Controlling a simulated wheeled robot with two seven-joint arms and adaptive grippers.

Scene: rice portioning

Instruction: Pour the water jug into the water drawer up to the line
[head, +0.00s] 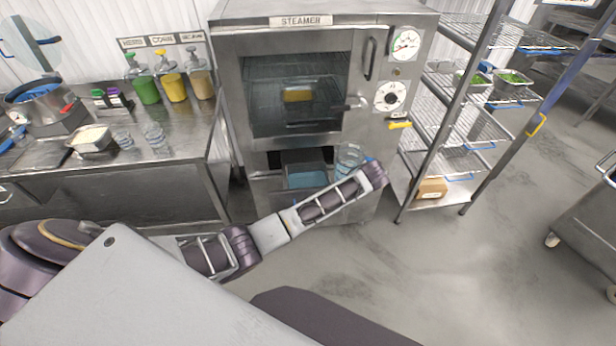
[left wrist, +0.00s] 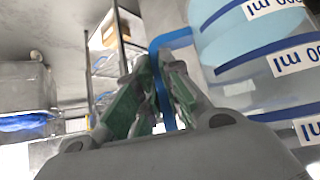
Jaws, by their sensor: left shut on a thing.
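The water jug (head: 349,155) is clear, with blue bands and "ml" labels, and stands out at the front of the steamer, just right of the water drawer. My left gripper (head: 373,172) is shut on its blue handle, which shows between the green finger pads (left wrist: 160,90) in the left wrist view. The jug (left wrist: 262,75) fills the right of that view, with light blue water in it. I cannot tell its exact tilt. The water drawer (head: 306,163) is pulled out below the steamer chamber and holds blue water. Its fill line is too small to see. My right gripper is not in view.
The steamer (head: 325,20) stands behind, with a yellow item in its chamber. A wire rack (head: 450,120) is close on the right. A counter (head: 190,130) with sauce pumps (head: 172,85) and clear cups (head: 155,140) is on the left. The floor in front is clear.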

